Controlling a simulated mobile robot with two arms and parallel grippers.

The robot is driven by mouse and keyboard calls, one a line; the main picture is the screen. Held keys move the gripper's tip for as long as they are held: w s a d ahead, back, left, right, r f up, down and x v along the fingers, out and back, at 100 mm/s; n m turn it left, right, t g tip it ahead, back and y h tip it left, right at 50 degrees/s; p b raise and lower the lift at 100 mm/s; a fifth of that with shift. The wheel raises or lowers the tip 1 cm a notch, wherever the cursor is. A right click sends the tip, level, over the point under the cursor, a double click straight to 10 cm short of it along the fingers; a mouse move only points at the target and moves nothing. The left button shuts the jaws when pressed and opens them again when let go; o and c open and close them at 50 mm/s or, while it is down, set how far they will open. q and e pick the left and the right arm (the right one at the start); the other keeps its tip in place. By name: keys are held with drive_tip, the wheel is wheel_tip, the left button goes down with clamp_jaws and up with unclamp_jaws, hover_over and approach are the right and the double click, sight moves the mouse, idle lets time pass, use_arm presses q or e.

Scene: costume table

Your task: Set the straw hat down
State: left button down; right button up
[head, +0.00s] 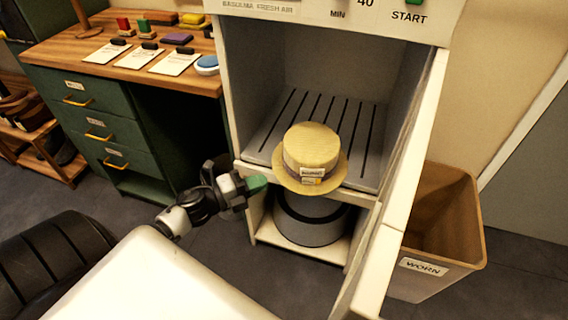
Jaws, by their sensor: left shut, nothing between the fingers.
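The straw hat (312,150) is pale yellow with a dark band and small white labels. It sits crown up at the front edge of the slatted grey shelf (262,140) inside the open white cabinet, its brim reaching out over the edge. My left gripper (262,183) is just left of the hat, in front of the shelf edge, with green at its tip. It is shut and empty. Whether its tip touches the brim I cannot tell. My right gripper is not in view.
The cabinet door (405,190) stands open on the right. A grey round container (310,225) is on the lower shelf. A bin labelled WORN (445,225) stands right of the door. A green desk (95,125) with cards and brushes is at the left. The slatted shelf behind the hat is clear.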

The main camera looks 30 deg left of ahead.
sight(294, 161)
use_arm(q)
drive_tip(key=w, duration=0.2)
drive_tip(key=w+d, duration=0.1)
drive_tip(key=w, duration=0.2)
drive_tip(key=w+d, duration=0.1)
drive_tip(key=w, duration=0.2)
drive_tip(key=shift+w, duration=0.25)
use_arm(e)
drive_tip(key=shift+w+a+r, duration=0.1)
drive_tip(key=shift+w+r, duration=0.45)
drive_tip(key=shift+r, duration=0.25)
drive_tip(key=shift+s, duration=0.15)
